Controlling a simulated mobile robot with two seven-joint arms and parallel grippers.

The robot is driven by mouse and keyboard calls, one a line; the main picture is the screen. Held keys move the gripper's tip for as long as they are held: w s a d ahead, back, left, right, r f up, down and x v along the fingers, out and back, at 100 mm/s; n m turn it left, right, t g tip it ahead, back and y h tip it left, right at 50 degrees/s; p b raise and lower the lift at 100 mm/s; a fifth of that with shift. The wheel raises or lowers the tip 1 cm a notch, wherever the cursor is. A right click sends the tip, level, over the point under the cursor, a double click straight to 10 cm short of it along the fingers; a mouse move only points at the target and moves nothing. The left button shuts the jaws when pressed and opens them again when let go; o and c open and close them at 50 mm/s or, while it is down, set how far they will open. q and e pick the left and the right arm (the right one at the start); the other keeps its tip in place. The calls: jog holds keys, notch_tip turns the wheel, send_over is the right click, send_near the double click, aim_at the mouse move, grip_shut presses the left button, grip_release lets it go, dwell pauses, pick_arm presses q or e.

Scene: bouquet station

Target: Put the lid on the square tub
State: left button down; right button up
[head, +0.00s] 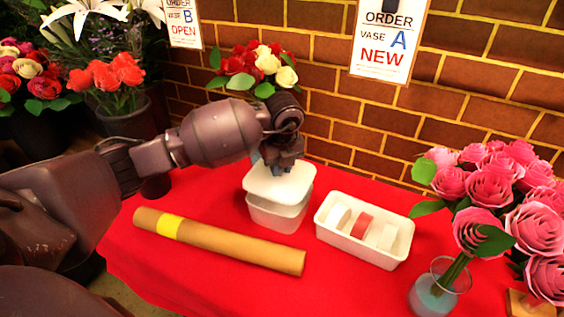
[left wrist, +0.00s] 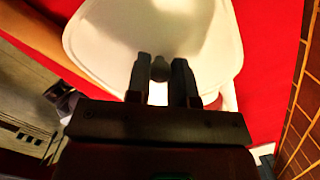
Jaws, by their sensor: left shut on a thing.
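The white lid (head: 262,184) is over the white square tub (head: 277,217) in the middle of the table. I cannot tell whether the lid rests on the rim all round or hangs just above it. My left gripper (head: 280,164) comes down from above and is shut on the lid's small grey knob. In the left wrist view, the knob (left wrist: 160,68) shows between the two fingertips, and the lid (left wrist: 110,40) spreads out beneath them. The lid hides the tub's opening. My right gripper is not in view.
A brown cardboard tube (head: 225,243) with a yellow band lies front left of the tub. A white tray (head: 350,250) with ribbon rolls stands to the right. A glass vase (head: 437,290) of pink roses is at the front right. A brick wall (head: 455,95) is behind.

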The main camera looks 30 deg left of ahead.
pick_arm(q)
notch_tip(320, 180, down, 3)
jog(key=shift+r+b, duration=0.2)
jog(key=shift+b, duration=0.3)
jog(key=shift+f, duration=0.85)
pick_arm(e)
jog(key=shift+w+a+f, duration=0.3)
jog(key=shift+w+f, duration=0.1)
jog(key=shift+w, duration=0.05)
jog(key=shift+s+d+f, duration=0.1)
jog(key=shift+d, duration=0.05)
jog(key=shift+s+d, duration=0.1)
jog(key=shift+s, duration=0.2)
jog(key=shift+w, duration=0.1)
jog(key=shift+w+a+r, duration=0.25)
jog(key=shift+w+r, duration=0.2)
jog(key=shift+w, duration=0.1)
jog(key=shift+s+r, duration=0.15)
